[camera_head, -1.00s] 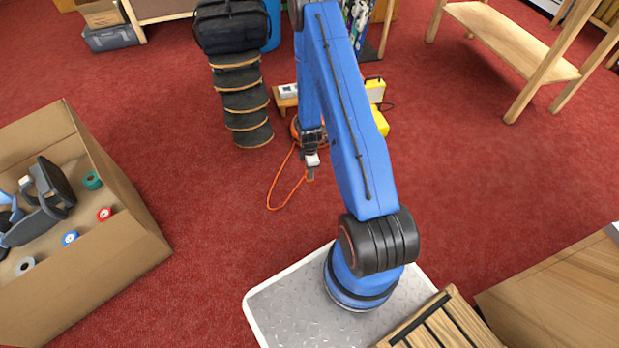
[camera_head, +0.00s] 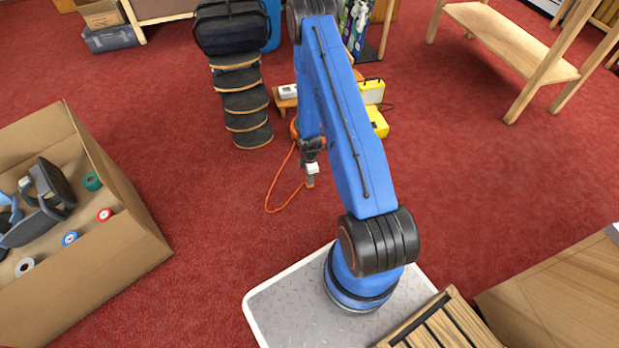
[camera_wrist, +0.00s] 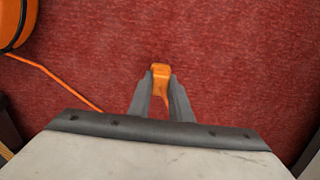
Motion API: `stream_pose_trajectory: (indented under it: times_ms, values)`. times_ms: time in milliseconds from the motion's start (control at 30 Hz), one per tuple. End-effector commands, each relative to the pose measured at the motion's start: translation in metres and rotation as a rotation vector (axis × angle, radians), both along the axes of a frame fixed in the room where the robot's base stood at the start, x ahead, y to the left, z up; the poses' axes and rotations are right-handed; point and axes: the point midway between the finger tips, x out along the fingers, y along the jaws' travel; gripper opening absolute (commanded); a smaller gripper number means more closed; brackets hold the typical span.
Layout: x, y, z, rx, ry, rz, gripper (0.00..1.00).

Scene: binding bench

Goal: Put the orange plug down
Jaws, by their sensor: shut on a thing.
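The orange plug (camera_wrist: 161,72) sits between the two fingers of my gripper (camera_wrist: 161,92) in the wrist view, and the fingers are shut on it. Red carpet shows beyond it; the height above the carpet is hard to judge. In the head view my gripper (camera_head: 310,182) points down over the carpet, with a bit of orange at its tip. An orange cord (camera_head: 270,195) loops on the left of the gripper and runs back towards an orange reel, mostly hidden behind my arm. The cord (camera_wrist: 60,82) and the reel (camera_wrist: 12,22) also show in the wrist view.
A tall black stack with wooden rims (camera_head: 243,105) stands behind to the left. A small wooden stand (camera_head: 286,102) and yellow cases (camera_head: 372,92) are behind my arm. An open cardboard box (camera_head: 130,230) is at the left.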

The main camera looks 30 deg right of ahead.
Motion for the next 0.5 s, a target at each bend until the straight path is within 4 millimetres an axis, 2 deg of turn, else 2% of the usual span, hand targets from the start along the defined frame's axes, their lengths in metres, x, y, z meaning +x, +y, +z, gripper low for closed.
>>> stream_pose_trajectory:
  times_ms: [300,333,367,400,500]
  values:
    - [-0.0003,0.0001,-0.0056,0.000,0.000,0.000,0.00]
    - [-0.0003,0.0001,-0.0055,0.000,0.000,0.000,0.25]
    - [-0.0003,0.0001,-0.0055,0.000,0.000,0.000,0.33]
    - [-0.0003,0.0001,-0.0055,0.000,0.000,0.000,0.37]
    - [-0.0003,0.0001,-0.0054,0.000,0.000,0.000,0.37]
